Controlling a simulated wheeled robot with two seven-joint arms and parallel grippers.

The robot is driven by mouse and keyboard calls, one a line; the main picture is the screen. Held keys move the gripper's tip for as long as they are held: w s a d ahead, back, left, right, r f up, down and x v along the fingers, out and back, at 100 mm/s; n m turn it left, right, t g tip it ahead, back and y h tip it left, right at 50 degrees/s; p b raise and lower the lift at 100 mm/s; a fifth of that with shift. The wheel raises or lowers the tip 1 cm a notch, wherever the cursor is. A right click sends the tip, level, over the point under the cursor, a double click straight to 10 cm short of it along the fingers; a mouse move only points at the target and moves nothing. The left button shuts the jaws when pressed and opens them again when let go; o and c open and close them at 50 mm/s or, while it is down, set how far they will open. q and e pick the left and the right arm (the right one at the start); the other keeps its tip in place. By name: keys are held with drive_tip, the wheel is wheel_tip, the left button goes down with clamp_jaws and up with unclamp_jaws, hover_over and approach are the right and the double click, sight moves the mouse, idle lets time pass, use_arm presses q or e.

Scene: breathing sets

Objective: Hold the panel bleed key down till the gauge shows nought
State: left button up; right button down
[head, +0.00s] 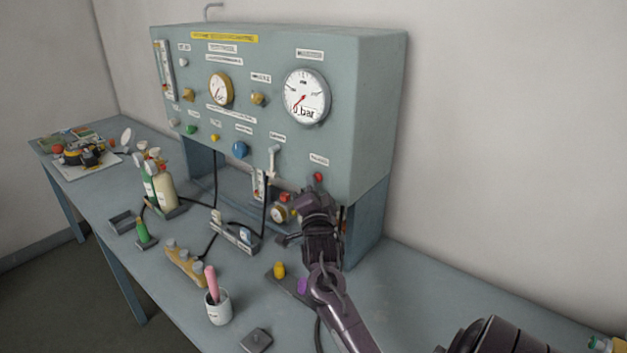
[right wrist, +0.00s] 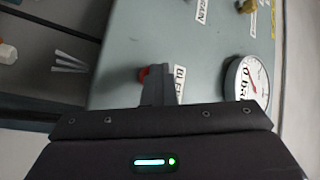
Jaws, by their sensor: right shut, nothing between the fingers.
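The grey-green panel (head: 372,120) stands on the bench. Its red bleed key (head: 318,177) sits low on the right, under a small label. The large white gauge (head: 306,97) is above it, with a red needle pointing to the lower left; the scale is too small to read exactly. My right gripper (head: 317,190) is shut and empty, its tip right at the red key. In the right wrist view the fingertips (right wrist: 157,82) overlap the red key (right wrist: 144,72), beside the "BLEED" label; I cannot tell whether they press it. The gauge (right wrist: 247,84) shows partly there. My left gripper is out of view.
A smaller gauge (head: 221,89) and a blue knob (head: 239,149) are on the panel. A white lever (head: 273,160) hangs left of my gripper. Bottles (head: 163,190), a cup (head: 217,308) and a yellow piece (head: 279,270) stand on the bench (head: 430,295).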

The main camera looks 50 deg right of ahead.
idle(0.8)
drive_tip(key=shift+s+a+f, duration=0.1)
drive_tip(key=shift+s+a, duration=0.05)
drive_tip(key=shift+a, duration=0.7)
drive_tip(key=a, duration=0.5)
drive_tip(key=shift+s+p, duration=0.15)
drive_tip(key=shift+p, duration=0.25)
